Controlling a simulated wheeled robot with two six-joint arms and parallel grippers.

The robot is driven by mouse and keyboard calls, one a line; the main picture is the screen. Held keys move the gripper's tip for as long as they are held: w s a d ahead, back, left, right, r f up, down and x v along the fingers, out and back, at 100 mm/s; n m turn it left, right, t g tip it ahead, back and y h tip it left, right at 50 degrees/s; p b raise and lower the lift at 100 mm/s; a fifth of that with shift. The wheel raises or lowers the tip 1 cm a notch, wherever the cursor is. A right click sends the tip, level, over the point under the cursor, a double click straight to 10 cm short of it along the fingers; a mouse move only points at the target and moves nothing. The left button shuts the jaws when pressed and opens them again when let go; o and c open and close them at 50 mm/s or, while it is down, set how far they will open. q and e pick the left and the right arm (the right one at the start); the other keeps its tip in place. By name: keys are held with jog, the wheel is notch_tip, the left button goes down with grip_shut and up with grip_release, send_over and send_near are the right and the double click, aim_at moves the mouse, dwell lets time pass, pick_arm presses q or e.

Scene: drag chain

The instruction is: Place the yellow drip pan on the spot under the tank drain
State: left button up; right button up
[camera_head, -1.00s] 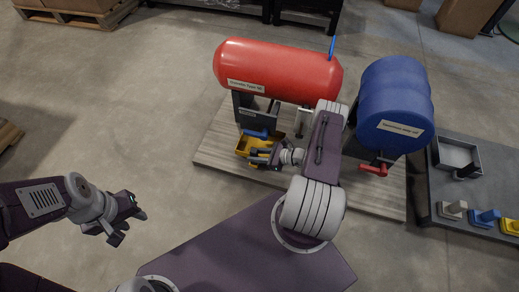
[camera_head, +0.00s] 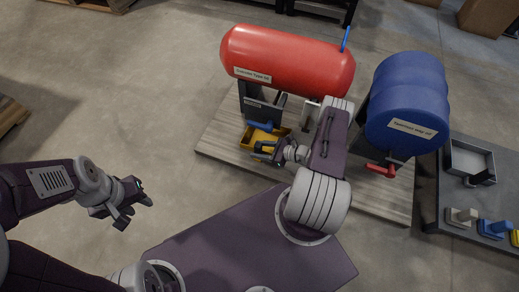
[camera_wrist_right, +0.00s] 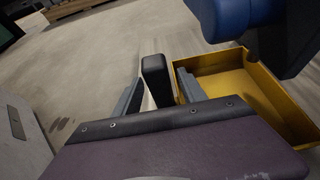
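The yellow drip pan (camera_head: 281,133) is on or just above the wooden board, below the front of the red tank (camera_head: 290,62). The blue drain part (camera_head: 260,127) hangs over the pan and hides some of it. My right gripper (camera_head: 263,152) is at the pan's near side. The marked spot is not visible. My left gripper (camera_head: 138,200) is empty, with fingers apart, over bare floor.
A blue tank (camera_head: 405,100) with a red valve (camera_head: 382,170) stands right of my right arm. Both tanks share the wooden board (camera_head: 222,133). A grey table (camera_head: 455,203) at the right holds a metal tray (camera_head: 472,158) and several coloured parts.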

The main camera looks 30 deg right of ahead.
jog(key=shift+d+r+p, duration=0.1)
jog(key=shift+r+p, duration=0.2)
jog(key=p+v, duration=0.5)
jog(key=v, duration=0.6)
jog(key=s+a+r+n+g+h, duration=0.2)
jog(key=a+r+n+g+h, duration=0.2)
jog(key=r+n, duration=0.9)
jog(key=s+a+r+n+g+h, duration=0.3)
jog(key=a+r+n, duration=0.7)
jog(key=r+n, duration=0.4)
jog(key=shift+n+g+h, duration=0.3)
jog(key=shift+g+h, duration=0.4)
jog(key=shift+g, duration=0.3)
jog(key=shift+a+r, duration=0.1)
